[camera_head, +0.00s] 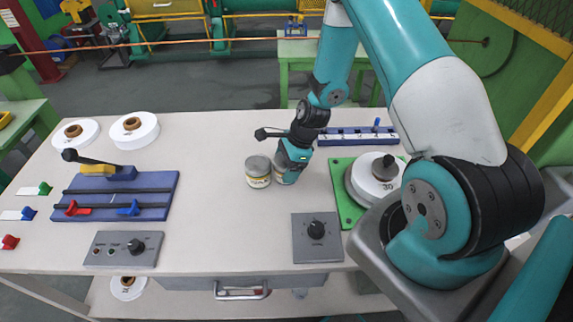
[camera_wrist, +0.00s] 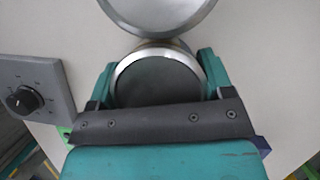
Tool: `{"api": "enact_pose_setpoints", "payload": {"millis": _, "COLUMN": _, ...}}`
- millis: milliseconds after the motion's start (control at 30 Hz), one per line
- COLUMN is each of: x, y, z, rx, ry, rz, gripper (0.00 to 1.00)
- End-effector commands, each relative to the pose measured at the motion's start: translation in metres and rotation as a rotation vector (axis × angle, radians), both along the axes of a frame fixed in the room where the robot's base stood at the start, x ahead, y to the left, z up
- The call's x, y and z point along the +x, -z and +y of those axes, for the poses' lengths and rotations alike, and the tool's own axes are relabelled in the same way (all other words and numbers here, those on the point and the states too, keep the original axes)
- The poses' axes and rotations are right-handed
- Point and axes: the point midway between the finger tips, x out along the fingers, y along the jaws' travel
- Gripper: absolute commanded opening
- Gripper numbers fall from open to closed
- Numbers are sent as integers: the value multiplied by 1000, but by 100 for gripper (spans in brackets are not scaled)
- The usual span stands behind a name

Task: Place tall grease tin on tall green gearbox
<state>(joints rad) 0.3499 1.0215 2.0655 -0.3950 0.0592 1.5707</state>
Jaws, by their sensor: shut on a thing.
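My gripper (camera_head: 292,158) points down at the table and is shut on a grease tin (camera_head: 282,174). In the wrist view the round dark lid of this held tin (camera_wrist: 158,80) sits between the two teal fingers. A second grease tin (camera_head: 258,173), with a grey lid and a pale yellow label, stands upright just left of the held one. Its lid (camera_wrist: 158,12) shows at the top of the wrist view, very close to or touching the held tin. I cannot tell which tin is the taller. I cannot make out the tall green gearbox for certain.
The white table (camera_head: 210,215) holds a blue slider board (camera_head: 115,205), a grey knob box (camera_head: 317,238), a switch box (camera_head: 123,249), white spools (camera_head: 134,129) and a green plate (camera_head: 345,190) with a spool. A numbered blue rail (camera_head: 350,136) lies behind my gripper. Green machinery (camera_head: 245,25) stands behind.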

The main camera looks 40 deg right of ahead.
Motion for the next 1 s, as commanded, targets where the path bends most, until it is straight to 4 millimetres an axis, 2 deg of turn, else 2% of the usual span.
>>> {"api": "enact_pose_setpoints", "payload": {"millis": 100, "x": 0, "y": 4, "z": 0, "rx": 1, "ry": 0, "rz": 0, "gripper": 42}}
{"api": "enact_pose_setpoints", "payload": {"millis": 133, "x": 0, "y": 3, "z": 0, "rx": 0, "ry": 0, "rz": 1, "gripper": 81}}
{"api": "enact_pose_setpoints", "payload": {"millis": 200, "x": 0, "y": 3, "z": 0, "rx": 0, "ry": 0, "rz": 1, "gripper": 97}}
{"api": "enact_pose_setpoints", "payload": {"millis": 233, "x": 0, "y": 3, "z": 0, "rx": 0, "ry": 0, "rz": 1, "gripper": 99}}
{"api": "enact_pose_setpoints", "payload": {"millis": 467, "x": 0, "y": 2, "z": 0, "rx": 0, "ry": 0, "rz": 1, "gripper": 99}}
{"api": "enact_pose_setpoints", "payload": {"millis": 633, "x": 0, "y": -8, "z": -4, "rx": -1, "ry": 1, "rz": -2, "gripper": 99}}
{"api": "enact_pose_setpoints", "payload": {"millis": 767, "x": -2, "y": -28, "z": -12, "rx": -2, "ry": 2, "rz": -5, "gripper": 99}}
{"api": "enact_pose_setpoints", "payload": {"millis": 1000, "x": -9, "y": -76, "z": -31, "rx": -2, "ry": 2, "rz": -5, "gripper": 99}}
